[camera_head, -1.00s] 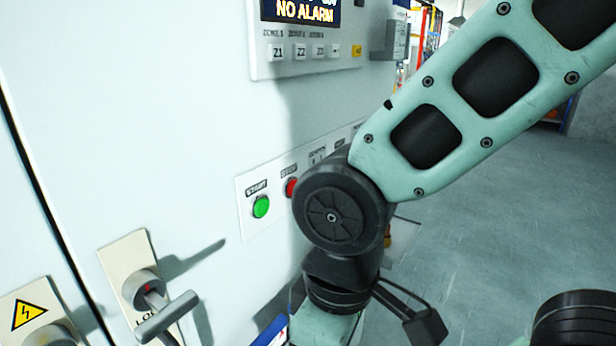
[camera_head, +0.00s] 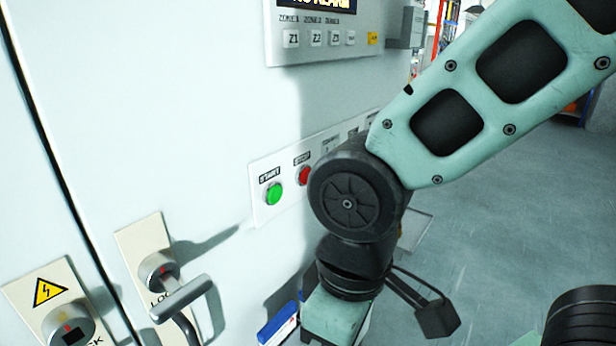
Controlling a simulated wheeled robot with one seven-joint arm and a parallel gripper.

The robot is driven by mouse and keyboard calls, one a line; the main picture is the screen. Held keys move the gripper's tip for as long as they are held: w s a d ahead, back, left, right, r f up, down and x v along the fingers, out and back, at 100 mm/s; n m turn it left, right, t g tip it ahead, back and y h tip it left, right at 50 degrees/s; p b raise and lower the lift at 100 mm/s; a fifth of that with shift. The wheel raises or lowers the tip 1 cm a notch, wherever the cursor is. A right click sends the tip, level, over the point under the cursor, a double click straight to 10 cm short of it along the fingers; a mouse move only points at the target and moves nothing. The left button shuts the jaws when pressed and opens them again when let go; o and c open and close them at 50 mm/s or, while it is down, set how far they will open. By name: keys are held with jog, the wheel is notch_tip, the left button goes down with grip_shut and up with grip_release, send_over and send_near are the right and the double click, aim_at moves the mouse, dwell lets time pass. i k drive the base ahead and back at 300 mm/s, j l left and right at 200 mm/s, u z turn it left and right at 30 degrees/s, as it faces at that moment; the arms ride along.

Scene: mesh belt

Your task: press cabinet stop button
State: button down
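The red stop button (camera_head: 304,175) sits on a white label strip (camera_head: 264,212) on the cabinet front (camera_head: 200,110), just right of the green start button (camera_head: 274,194). My arm's dark round joint covers the strip just right of the red button. My arm bends down from that joint, and a dark bracket-like part shows at lower right of it. My gripper's fingers cannot be made out in this view.
A display panel with small keys (camera_head: 318,38) is above the buttons. Lever handles (camera_head: 185,295) stick out from the cabinet at lower left, near a yellow warning sign (camera_head: 48,291). A blue and white object (camera_head: 280,325) is at the bottom. Grey floor (camera_head: 500,220) lies open to the right.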

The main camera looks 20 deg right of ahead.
aim_at(304, 176)
jog(key=k+j+z, duration=0.1)
jog(key=k+z, duration=0.5)
jog(key=z, duration=0.15)
